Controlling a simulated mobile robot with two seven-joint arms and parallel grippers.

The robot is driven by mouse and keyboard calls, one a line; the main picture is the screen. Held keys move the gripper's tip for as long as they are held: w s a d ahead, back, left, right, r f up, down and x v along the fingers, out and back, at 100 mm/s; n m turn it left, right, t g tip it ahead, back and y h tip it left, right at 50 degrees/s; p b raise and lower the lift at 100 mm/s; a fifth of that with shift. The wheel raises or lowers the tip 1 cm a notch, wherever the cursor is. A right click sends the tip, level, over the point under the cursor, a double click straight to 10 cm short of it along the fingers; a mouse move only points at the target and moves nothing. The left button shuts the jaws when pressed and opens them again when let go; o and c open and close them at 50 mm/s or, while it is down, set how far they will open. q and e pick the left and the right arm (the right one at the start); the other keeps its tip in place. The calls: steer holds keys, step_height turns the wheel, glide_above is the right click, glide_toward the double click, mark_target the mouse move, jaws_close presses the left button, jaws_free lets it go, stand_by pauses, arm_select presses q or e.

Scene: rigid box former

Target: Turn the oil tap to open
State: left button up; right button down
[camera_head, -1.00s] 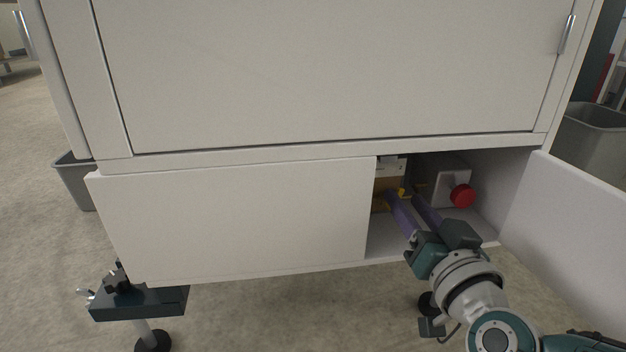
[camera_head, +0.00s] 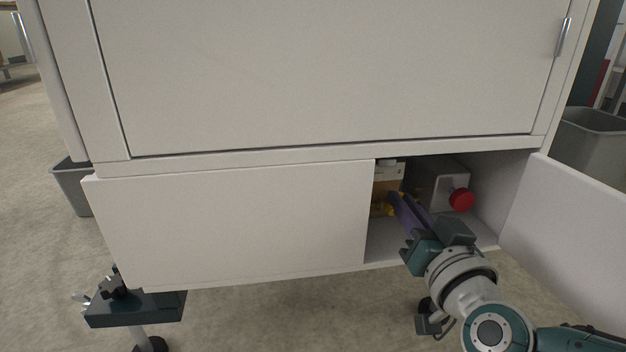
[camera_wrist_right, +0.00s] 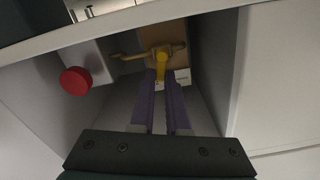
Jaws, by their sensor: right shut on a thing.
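The oil tap (camera_head: 390,203) is a yellow handle inside the open lower compartment of the white cabinet, in front of a tan-brown unit. In the right wrist view the yellow tap handle (camera_wrist_right: 161,64) points toward me, with a brass-coloured pipe beside it. My right gripper (camera_head: 402,201) reaches into the compartment from the front right. Its purple fingers (camera_wrist_right: 167,76) are shut on the end of the tap handle, and the fingertips partly hide it. My left gripper is out of view.
A red knob (camera_head: 462,200) on a grey box sits right of the tap. The open door (camera_head: 565,215) stands to the right of my arm. A closed white panel (camera_head: 230,225) borders the opening on the left. The compartment floor is bare.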

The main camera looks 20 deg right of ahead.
steer(key=shift+m, duration=0.3)
steer(key=m, duration=0.2)
steer(key=shift+s+d+f+m, duration=0.1)
steer(key=shift+d+f+m, duration=0.15)
steer(key=shift+d+m, duration=0.05)
steer(key=m, duration=0.3)
steer(key=shift+d+f+m, duration=0.25)
steer(key=shift+d+m, duration=0.05)
steer(key=m, duration=0.3)
steer(key=shift+s+d+f+m, duration=0.1)
steer(key=shift+d+f+m, duration=0.1)
steer(key=shift+f+m, duration=0.15)
steer(key=m, duration=0.2)
steer(key=shift+f+m, duration=0.3)
steer(key=shift+m, duration=0.05)
steer(key=shift+f+m, duration=0.1)
steer(key=shift+m, duration=0.5)
steer(key=c, duration=0.9)
jaws_free()
